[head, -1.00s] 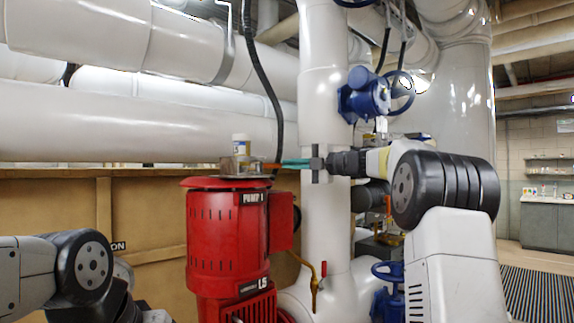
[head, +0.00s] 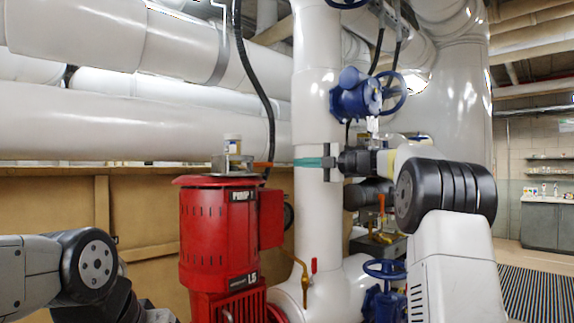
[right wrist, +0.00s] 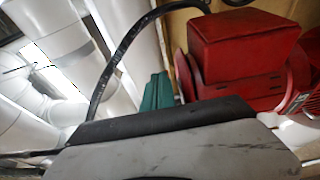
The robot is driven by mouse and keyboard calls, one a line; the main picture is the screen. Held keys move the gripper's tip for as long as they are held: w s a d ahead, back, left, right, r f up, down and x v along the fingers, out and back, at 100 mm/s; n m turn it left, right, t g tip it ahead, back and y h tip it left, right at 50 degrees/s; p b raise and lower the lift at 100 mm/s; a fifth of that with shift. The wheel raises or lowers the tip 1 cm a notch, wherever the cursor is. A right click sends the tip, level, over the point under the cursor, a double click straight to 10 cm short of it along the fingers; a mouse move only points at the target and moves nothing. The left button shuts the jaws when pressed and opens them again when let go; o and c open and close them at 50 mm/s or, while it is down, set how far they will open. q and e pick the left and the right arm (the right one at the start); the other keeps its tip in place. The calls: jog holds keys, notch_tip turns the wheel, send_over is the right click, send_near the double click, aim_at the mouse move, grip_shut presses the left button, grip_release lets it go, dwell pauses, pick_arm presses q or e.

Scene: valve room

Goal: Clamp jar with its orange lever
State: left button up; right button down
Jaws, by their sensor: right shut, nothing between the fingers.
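The orange lever (head: 263,165) sticks out from the fixture's right side. Whether the clamp presses on the jar is too small to tell. My right gripper (head: 298,162), with teal fingers, is shut and empty, in front of the white vertical pipe. Its tips point left at about lever height, with a gap to the lever. A teal finger shows in the right wrist view (right wrist: 157,92); jar and lever do not. My left gripper is out of view.
The red pump (head: 218,235) stands below the fixture, its side box (right wrist: 243,50) close in the right wrist view. A black hose (head: 256,70) hangs behind the lever. The white vertical pipe (head: 318,225) and blue valve (head: 355,95) are close to my right arm.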

jog(key=d, duration=0.1)
jog(key=w+d, duration=0.1)
jog(key=d, duration=0.1)
jog(key=w+d, duration=0.1)
jog(key=d, duration=0.1)
jog(key=shift+w+d, duration=0.15)
jog(key=shift+w, duration=0.1)
notch_tip(320, 180, up, 8)
jog(key=s+d+m+t+h, duration=0.1)
jog(key=s+m+t, duration=0.1)
jog(key=m+t, duration=0.3)
jog(key=s+d+r+m+t+h, duration=0.1)
jog(key=s+d+m+t+h, duration=0.45)
jog(key=m+h, duration=0.6)
jog(key=s+a+f+m+g, duration=0.3)
jog(key=s+f+m+g, duration=0.1)
jog(key=s+f, duration=0.8)
jog(key=s+a+f+m+g, duration=0.3)
jog(key=s+f+g, duration=0.3)
jog(key=s+f, duration=0.6)
jog(key=s+a+f+m+g, duration=0.4)
jog(key=s+f, duration=0.8)
jog(key=f, duration=0.4)
jog(key=shift+s+a+f+m+g, duration=0.15)
jog(key=shift+s+f+m+g, duration=0.05)
jog(key=shift+m+g, duration=0.2)
